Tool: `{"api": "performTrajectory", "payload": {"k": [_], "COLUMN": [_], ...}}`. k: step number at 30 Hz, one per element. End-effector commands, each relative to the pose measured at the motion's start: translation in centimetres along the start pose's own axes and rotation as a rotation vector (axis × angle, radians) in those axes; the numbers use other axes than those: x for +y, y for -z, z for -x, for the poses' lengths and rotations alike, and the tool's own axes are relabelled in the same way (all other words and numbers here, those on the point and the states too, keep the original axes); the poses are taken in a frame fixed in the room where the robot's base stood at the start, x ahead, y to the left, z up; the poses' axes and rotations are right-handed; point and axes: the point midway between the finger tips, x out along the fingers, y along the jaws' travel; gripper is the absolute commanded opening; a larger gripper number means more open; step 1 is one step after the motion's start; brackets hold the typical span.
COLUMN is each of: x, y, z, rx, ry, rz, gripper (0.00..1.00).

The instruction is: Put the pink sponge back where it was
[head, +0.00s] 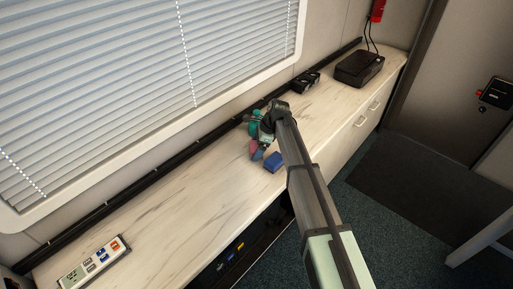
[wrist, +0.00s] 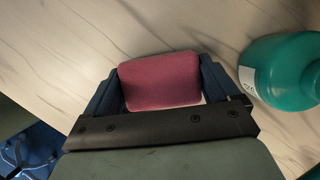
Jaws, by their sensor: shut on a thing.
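The pink sponge (wrist: 160,80) sits between the two fingers of my gripper (wrist: 161,88) in the wrist view. My gripper is shut on it, with a dark blue finger at each side. In the head view the sponge (head: 257,152) shows small beside my gripper (head: 265,152), over the counter. From these views I cannot tell whether the sponge touches the counter. A teal bottle (wrist: 284,70) with a white label stands to the right of the sponge in the wrist view. It also shows partly in the head view (head: 254,126), behind my gripper.
The pale wood-look counter (head: 185,205) runs under the window. A black box (head: 359,69) and a small black item (head: 304,82) stand farther back. A device with buttons (head: 95,262) lies at the near left.

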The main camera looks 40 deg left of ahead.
Motion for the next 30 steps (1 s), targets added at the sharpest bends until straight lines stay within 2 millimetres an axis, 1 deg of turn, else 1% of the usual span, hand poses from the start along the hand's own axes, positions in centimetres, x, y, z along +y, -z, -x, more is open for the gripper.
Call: {"api": "performTrajectory", "payload": {"k": [11,12,15,24,26,30], "x": [0.0,0.0,0.0,0.0,0.0,0.0], "y": [0.1,0.1,0.1,0.0,0.0,0.0], "z": [-0.3,-0.3,-0.3,0.0,0.4,2.3], "rx": [0.000,0.000,0.000,0.000,0.000,0.000], "ry": [0.000,0.000,0.001,0.001,0.001,0.003], "rz": [0.000,0.000,0.000,0.000,0.000,0.000], "gripper": [0.60,0.91,1.00,1.00,1.00,1.00]}}
